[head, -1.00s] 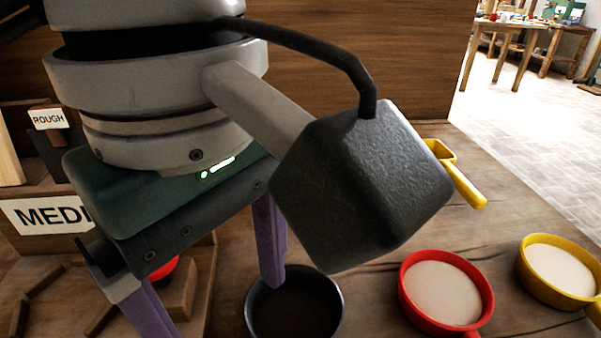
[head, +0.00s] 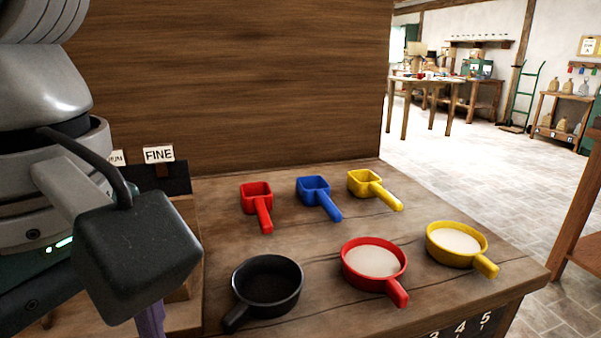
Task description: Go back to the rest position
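My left gripper (head: 150,322) is at the lower left of the head view. Its arm comes in from the left edge, with a dark camera block and cable in front. Only part of one purple finger shows below the block, so its opening is hidden. It is to the left of the black pan (head: 268,284), apart from it in the picture. My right gripper is not in view.
A red pan (head: 372,259) and a yellow pan (head: 455,241) hold pale powder; the black pan looks dark inside. Red (head: 257,197), blue (head: 314,188) and yellow (head: 366,183) scoops lie behind them. A wooden panel (head: 250,80) stands behind the bench. A FINE sign (head: 158,154) is at left.

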